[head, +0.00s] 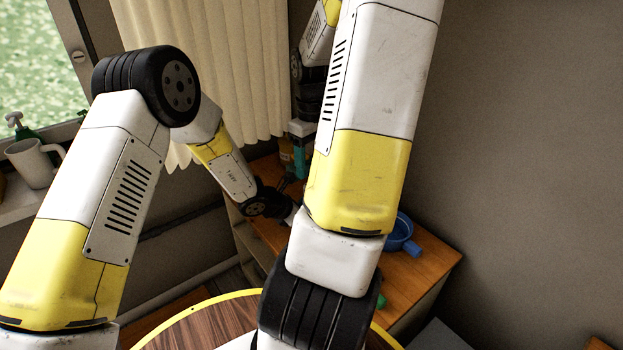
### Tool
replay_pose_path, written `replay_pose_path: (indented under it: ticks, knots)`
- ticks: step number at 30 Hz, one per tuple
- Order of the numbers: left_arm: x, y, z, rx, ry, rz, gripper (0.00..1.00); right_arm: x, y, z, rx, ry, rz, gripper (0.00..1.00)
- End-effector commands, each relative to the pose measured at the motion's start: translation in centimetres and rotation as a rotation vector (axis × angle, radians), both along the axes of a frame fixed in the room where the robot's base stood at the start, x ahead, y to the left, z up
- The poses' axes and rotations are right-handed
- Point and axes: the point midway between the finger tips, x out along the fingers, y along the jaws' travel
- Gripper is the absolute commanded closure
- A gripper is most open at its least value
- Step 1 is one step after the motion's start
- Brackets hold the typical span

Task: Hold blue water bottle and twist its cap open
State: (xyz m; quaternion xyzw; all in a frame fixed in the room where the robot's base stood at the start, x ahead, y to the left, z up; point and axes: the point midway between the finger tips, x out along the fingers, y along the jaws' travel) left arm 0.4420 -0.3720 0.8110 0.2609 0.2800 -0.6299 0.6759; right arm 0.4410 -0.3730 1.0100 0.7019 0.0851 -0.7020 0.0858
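A narrow teal object (301,158) stands over the wooden cabinet top, between the ends of my two arms. It may be the blue water bottle, but it is too small and too covered to be sure. No cap can be made out. My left arm bends at its elbow and reaches down to the cabinet; its gripper (291,195) is low beside the teal object, partly behind my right arm. My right arm rises through the middle and comes down from above; its gripper (301,130) is just over the teal object. The fingers of both are too small or hidden to read.
The wooden cabinet (425,268) stands in the corner, with a blue pan (402,236) on its right part. A cream curtain (235,60) hangs behind. A white mug (34,163) is on the windowsill at left. A round yellow-rimmed wooden top (205,325) is in front.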

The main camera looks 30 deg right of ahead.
Motion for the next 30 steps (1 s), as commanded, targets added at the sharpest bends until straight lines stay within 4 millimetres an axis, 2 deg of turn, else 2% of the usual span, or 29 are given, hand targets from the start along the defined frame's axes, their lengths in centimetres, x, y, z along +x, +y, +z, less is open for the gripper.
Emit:
replay_pose_path:
  ticks: [3, 9, 27, 28, 30]
  knots:
    - [0.0, 0.1, -0.1, 0.002, 0.001, 0.001, 1.00, 0.1, 0.0, 2.2, -0.001, -0.003, 0.000, 0.41]
    - [0.0, 0.1, -0.1, 0.002, 0.001, 0.001, 1.00, 0.0, 0.0, 4.0, 0.001, -0.001, 0.000, 0.41]
    - [0.0, 0.0, -0.1, 0.001, 0.000, 0.000, 1.00, 0.0, 0.0, 4.2, 0.001, 0.000, 0.000, 0.41]
    - [0.0, 0.0, -0.1, 0.001, 0.000, 0.000, 0.30, 0.0, 0.0, 4.2, 0.001, 0.000, 0.000, 0.41]
    - [0.0, 0.0, -0.1, 0.001, 0.000, 0.000, 0.17, 0.0, 0.0, 4.2, 0.001, 0.000, 0.000, 0.41]
